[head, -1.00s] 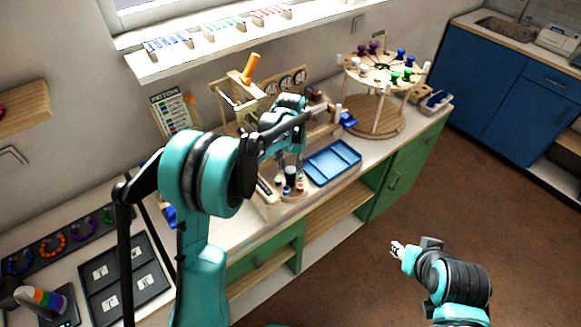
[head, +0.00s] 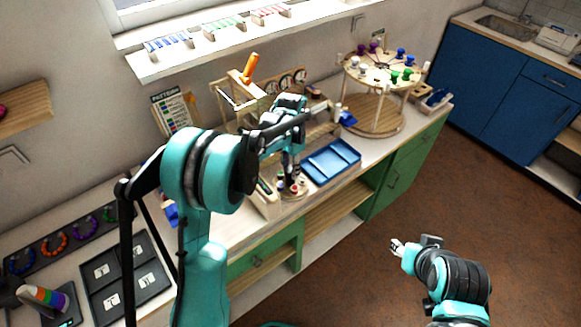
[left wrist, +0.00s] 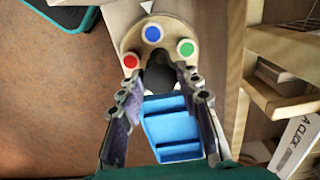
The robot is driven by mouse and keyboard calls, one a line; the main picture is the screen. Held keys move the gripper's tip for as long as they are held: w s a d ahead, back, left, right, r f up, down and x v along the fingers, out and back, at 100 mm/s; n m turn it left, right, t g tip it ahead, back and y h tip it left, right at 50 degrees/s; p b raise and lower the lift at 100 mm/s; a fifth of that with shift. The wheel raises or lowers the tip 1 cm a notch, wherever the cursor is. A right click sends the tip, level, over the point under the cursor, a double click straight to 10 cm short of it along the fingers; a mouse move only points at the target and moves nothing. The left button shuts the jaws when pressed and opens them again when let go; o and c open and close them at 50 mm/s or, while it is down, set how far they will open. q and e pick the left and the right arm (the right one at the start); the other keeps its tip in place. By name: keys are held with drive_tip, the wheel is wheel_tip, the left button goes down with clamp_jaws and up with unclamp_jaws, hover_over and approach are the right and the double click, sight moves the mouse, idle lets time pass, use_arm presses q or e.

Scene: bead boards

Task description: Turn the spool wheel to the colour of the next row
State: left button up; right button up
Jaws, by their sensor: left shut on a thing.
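The spool wheel (head: 303,190) is a small pale wooden disc at the front of the wooden bench stand. In the left wrist view the wheel (left wrist: 131,37) carries a red dot (left wrist: 131,61), a blue dot (left wrist: 152,33) and a green dot (left wrist: 186,48). The blue dot is nearest a white triangle mark (left wrist: 148,7). My left gripper (left wrist: 160,84) is shut on the dark central knob (left wrist: 158,76), and it shows above the wheel in the head view (head: 291,181). The pattern card (head: 174,113) stands against the wall. My right gripper (head: 397,246) hangs over the floor, too small to judge.
A blue compartment tray (head: 331,162) lies right of the wheel and also shows in the left wrist view (left wrist: 172,128). A wooden carousel with coloured knobs (head: 376,118) stands farther right. Wooden framework (left wrist: 284,72) stands close beside the wheel. Open floor lies in front of the bench.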

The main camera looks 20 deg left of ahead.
idle(0.3)
use_arm(q)
drive_tip(key=o, duration=1.2)
drive_tip(key=shift+c, duration=0.2)
wheel_tip(320, 180, up, 12)
